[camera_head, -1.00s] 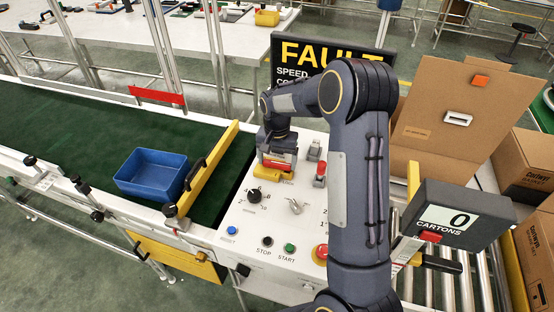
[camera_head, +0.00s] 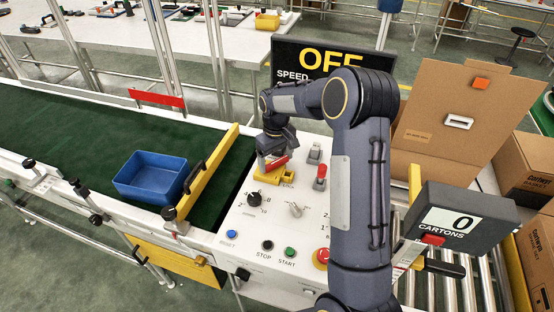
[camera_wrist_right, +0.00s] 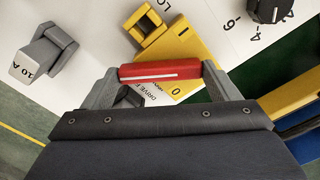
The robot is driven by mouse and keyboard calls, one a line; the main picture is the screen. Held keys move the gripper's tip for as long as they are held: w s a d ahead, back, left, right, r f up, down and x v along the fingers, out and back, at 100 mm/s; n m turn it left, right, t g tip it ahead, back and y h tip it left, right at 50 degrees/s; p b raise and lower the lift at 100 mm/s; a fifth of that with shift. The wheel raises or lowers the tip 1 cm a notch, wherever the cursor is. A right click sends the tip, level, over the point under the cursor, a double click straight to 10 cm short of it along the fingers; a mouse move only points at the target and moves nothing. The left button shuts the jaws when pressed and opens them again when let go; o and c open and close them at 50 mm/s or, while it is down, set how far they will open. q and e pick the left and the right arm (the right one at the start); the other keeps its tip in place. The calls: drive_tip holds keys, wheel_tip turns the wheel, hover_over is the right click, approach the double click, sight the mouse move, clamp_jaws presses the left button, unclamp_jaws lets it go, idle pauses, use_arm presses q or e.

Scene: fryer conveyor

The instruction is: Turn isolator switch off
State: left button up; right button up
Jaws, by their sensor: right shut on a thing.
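The isolator switch has a yellow base plate (camera_wrist_right: 187,48) marked I and 0 and a red handle (camera_wrist_right: 160,70) with a white line. In the right wrist view my right gripper (camera_wrist_right: 160,75) is shut on the red handle, one finger at each end. The handle lies across the plate, near the 0 mark. In the head view the right gripper (camera_head: 273,160) is over the yellow plate (camera_head: 268,173) at the back of the white panel. The display (camera_head: 330,62) behind reads OFF. My left gripper is not in view.
The panel (camera_head: 250,222) carries a black dial (camera_head: 254,199), a grey lever (camera_head: 296,209), a red-topped switch (camera_head: 320,177), push buttons and a red emergency button (camera_head: 322,256). A blue bin (camera_head: 150,176) sits on the green belt. A carton counter (camera_head: 452,220) stands at the right.

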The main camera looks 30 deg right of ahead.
drive_tip(key=n, duration=0.3)
drive_tip(key=shift+w+n, duration=0.35)
drive_tip(key=shift+n, duration=0.05)
drive_tip(key=shift+w+a+n, duration=0.15)
drive_tip(key=shift+n, duration=0.7)
drive_tip(key=shift+w+a+n, duration=0.1)
drive_tip(key=shift+n, duration=0.75)
drive_tip(key=o, duration=0.9)
drive_tip(key=shift+r, duration=0.1)
wheel_tip(320, 180, up, 8)
drive_tip(key=shift+f, duration=0.2)
